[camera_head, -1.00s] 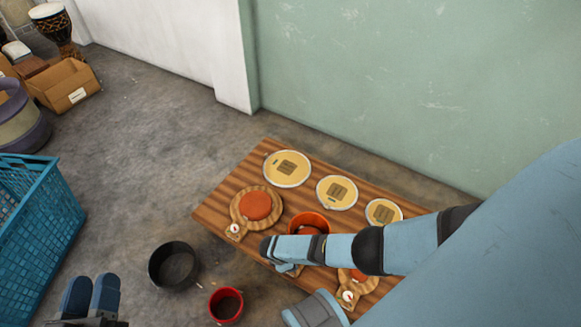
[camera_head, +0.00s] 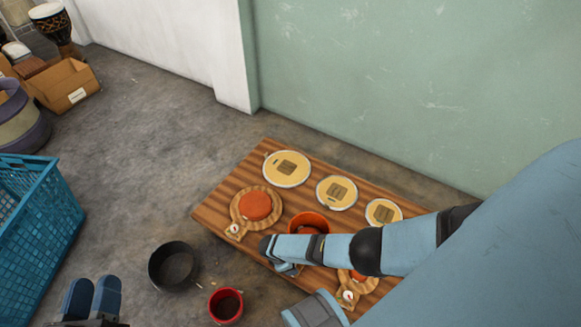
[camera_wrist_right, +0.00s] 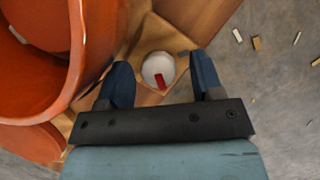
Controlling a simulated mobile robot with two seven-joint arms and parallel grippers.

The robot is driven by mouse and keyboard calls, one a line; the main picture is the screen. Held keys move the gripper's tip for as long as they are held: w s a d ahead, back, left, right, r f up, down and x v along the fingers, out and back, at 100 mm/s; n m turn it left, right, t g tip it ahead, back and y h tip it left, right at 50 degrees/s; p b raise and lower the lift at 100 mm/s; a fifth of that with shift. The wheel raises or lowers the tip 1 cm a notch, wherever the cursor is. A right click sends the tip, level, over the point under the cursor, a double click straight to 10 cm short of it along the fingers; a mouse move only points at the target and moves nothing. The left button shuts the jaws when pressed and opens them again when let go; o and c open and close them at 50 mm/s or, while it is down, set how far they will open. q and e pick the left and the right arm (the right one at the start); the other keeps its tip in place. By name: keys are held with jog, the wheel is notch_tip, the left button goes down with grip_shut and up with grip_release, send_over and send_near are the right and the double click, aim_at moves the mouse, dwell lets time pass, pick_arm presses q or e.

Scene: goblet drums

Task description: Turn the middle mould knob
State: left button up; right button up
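The middle mould knob (camera_wrist_right: 158,70) is a white round dial with a red mark on a small wooden block. In the right wrist view it lies between the fingertips of my right gripper (camera_wrist_right: 162,80), which is open with a gap on both sides. Contact is not visible. The orange-red middle mould (camera_head: 309,222) stands beside it on the wooden table (camera_head: 215,205). In the head view my right arm hides the middle knob. My left gripper (camera_head: 92,297) is off to the lower left, away from the table, its fingers side by side.
Other moulds on round boards sit left (camera_head: 255,205) and right (camera_head: 362,280), partly hidden. Several yellow discs (camera_head: 286,168) line the table's far side. A black pot (camera_head: 173,266), a red bucket (camera_head: 226,305) and a blue crate (camera_head: 40,220) stand on the floor.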

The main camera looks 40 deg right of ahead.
pick_arm(q)
jog(key=shift+r, duration=0.1)
pick_arm(e)
jog(key=shift+w+r, duration=0.1)
jog(key=shift+r, duration=0.1)
pick_arm(q)
notch_tip(320, 180, up, 5)
jog(key=t+p, duration=0.2)
jog(key=p, duration=0.3)
jog(key=a+f+g+y+p, duration=0.2)
jog(key=a+f+g+y, duration=0.1)
jog(key=f, duration=0.5)
jog(key=shift+s+a+f+n+g+p, duration=0.15)
jog(key=shift+s+f+n+g+p, duration=0.15)
jog(key=shift+g+p, duration=0.1)
pick_arm(e)
jog(key=v, duration=1.3)
jog(key=shift+r, duration=0.25)
pick_arm(q)
jog(key=shift+r, duration=0.1)
pick_arm(e)
jog(key=shift+a, duration=0.15)
